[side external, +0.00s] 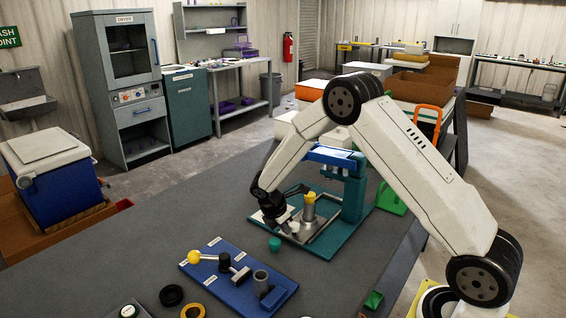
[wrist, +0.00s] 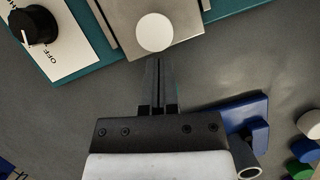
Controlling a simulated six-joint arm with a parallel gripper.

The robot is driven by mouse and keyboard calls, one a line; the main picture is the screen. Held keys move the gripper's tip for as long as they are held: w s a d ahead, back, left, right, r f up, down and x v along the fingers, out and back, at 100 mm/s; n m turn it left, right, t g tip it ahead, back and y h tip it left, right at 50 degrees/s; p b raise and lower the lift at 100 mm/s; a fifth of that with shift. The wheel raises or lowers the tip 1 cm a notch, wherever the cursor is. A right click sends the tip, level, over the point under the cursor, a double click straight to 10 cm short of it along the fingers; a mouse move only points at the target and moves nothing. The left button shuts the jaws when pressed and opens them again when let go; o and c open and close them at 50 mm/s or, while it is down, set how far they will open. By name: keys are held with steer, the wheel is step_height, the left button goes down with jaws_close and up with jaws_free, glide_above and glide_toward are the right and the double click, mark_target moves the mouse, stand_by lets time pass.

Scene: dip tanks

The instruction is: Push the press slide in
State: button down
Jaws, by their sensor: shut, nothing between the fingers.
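The teal press (side external: 355,195) stands on the grey bench, with its base reaching forward under the slide. The slide is a flat metal plate (wrist: 190,20) with a round white knob (wrist: 155,32) at its near edge, at the top of the wrist view. My gripper (wrist: 158,62) is shut and empty, its fingertips pointing at the knob and close to it. I cannot tell whether they touch. In the side view my gripper (side external: 283,217) is low at the front left of the press and hides part of the plate.
A black dial (wrist: 35,25) on a white label sits left of the slide. A yellow-topped cylinder (side external: 309,208) stands on the press area. A small teal piece (side external: 275,244) lies in front. A blue fixture board (side external: 215,270) lies nearer the camera, with bare bench left of the press.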

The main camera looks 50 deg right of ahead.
mark_target(306, 208)
stand_by(0.3)
steer(key=d, duration=1.2)
steer(key=shift+a, duration=0.15)
steer(key=shift+a, duration=0.25)
steer(key=a, duration=0.1)
steer(key=w+a, duration=0.1)
steer(key=a+r, duration=0.1)
steer(key=a, duration=0.1)
steer(key=shift+w, duration=0.15)
steer(key=s+v, duration=0.1)
steer(key=v, duration=0.7)
steer(key=shift+w+r, duration=0.45)
steer(key=shift+w, duration=0.05)
steer(key=shift+a, duration=0.15)
